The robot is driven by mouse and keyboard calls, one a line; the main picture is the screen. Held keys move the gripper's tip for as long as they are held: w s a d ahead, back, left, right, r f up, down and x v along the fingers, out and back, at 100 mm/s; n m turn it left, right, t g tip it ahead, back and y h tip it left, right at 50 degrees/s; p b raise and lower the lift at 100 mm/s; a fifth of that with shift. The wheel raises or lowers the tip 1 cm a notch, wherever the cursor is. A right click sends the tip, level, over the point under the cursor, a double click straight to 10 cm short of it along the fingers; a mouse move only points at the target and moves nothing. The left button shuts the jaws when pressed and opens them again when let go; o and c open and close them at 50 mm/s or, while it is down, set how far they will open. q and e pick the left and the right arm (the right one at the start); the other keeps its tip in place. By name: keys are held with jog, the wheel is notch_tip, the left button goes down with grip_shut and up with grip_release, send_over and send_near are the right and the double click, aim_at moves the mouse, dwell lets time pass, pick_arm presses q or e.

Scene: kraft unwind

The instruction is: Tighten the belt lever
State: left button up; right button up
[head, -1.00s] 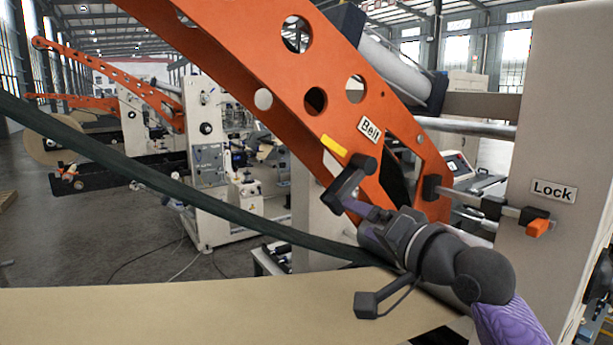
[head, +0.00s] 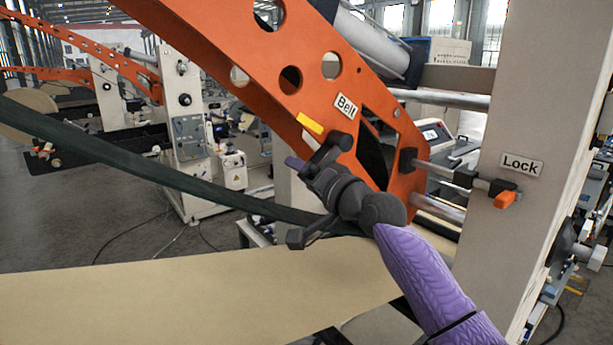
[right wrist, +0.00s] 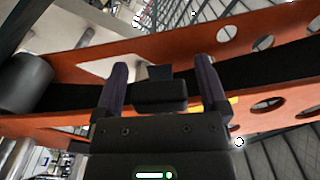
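The belt lever (head: 335,146) is a dark handle on the orange arm, just below the yellow mark (head: 310,123) and the "Belt" label (head: 345,105). My right gripper (head: 304,166) is at the lever in the head view, partly covering it. In the right wrist view, the two fingers of my right gripper (right wrist: 161,82) stand apart on either side of the dark lever block (right wrist: 160,94). Gaps show between the block and both fingers, so the gripper is open around it. My left gripper is not in view.
The orange arm (head: 270,75) slopes down to the right. A pale post (head: 525,120) with a "Lock" label and an orange-tipped lock lever (head: 506,199) stands at right. A brown paper web (head: 190,300) spans below, and a dark green band (head: 150,160) crosses the left.

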grip_shut()
dwell(0.3)
jog(key=shift+s+a+r+m+p, duration=0.25)
jog(key=shift+r+m+p, duration=0.6)
jog(key=shift+m, duration=0.3)
jog(key=shift+s+a+r+m+p, duration=0.1)
jog(key=shift+a+r+m+p, duration=0.1)
jog(key=shift+r+m+p, duration=0.75)
jog(key=shift+s+a+r+m+p, duration=0.25)
jog(key=shift+r+m+p, duration=0.55)
jog(key=shift+m, duration=0.6)
jog(key=shift+f, duration=0.1)
jog(key=shift+o, duration=0.4)
grip_release()
